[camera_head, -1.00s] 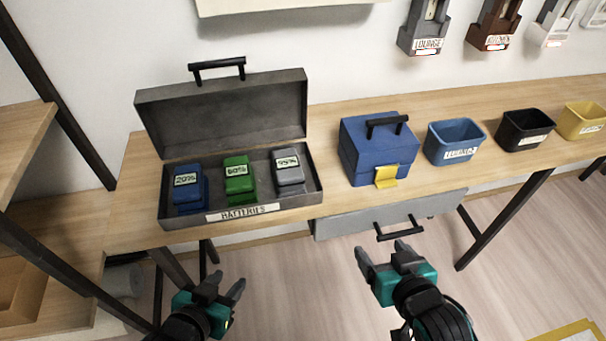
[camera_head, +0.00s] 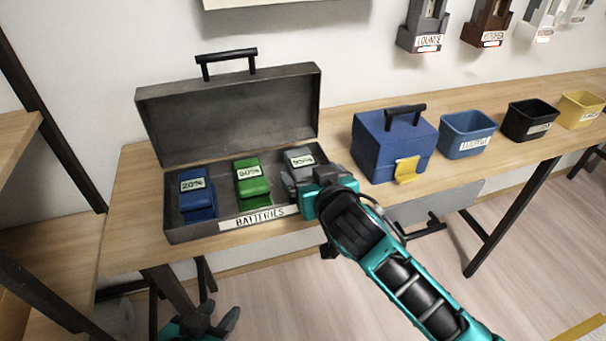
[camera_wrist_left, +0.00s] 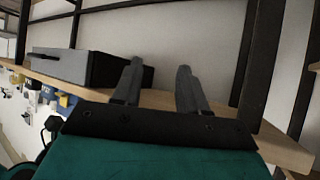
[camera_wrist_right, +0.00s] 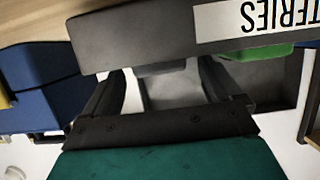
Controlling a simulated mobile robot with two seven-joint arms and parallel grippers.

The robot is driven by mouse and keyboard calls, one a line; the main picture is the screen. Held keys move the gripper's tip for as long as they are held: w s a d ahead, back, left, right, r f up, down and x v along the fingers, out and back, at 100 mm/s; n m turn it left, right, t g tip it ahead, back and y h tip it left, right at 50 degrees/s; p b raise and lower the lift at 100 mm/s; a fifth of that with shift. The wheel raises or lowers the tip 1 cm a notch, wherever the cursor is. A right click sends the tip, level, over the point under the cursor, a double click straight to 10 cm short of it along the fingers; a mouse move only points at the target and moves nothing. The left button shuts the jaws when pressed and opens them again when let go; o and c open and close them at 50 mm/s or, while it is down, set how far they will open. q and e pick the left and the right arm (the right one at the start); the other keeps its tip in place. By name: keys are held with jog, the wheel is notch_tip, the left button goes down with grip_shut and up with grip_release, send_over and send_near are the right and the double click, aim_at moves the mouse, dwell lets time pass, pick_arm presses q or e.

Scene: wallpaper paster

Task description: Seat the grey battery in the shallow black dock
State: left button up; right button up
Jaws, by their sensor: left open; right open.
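The grey battery (camera_head: 300,158), labelled 95%, stands at the right end of the open dark toolbox marked BATTERIES (camera_head: 183,235). My right gripper (camera_head: 303,180) is open at the battery's near side and partly covers it. In the right wrist view a grey body that looks like the battery (camera_wrist_right: 172,90) lies between the spread fingers; contact cannot be told. My left gripper (camera_head: 222,312) is open and empty, low in front of the bench; its fingers also show in the left wrist view (camera_wrist_left: 158,70). I cannot identify a shallow black dock in these views.
A blue battery (camera_head: 197,197) and a green battery (camera_head: 252,184) share the toolbox. A blue box (camera_head: 385,145) stands to its right, then blue (camera_head: 468,132), black (camera_head: 530,120) and yellow bins (camera_head: 582,110). Several labelled holders, including a grey one (camera_head: 427,25), hang on the wall.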

aim_at(303, 165)
jog(key=shift+b+x, duration=0.6)
jog(key=shift+x, duration=2.25)
jog(key=c, duration=1.3)
jog(key=shift+r, duration=0.1)
jog(key=shift+c, duration=0.4)
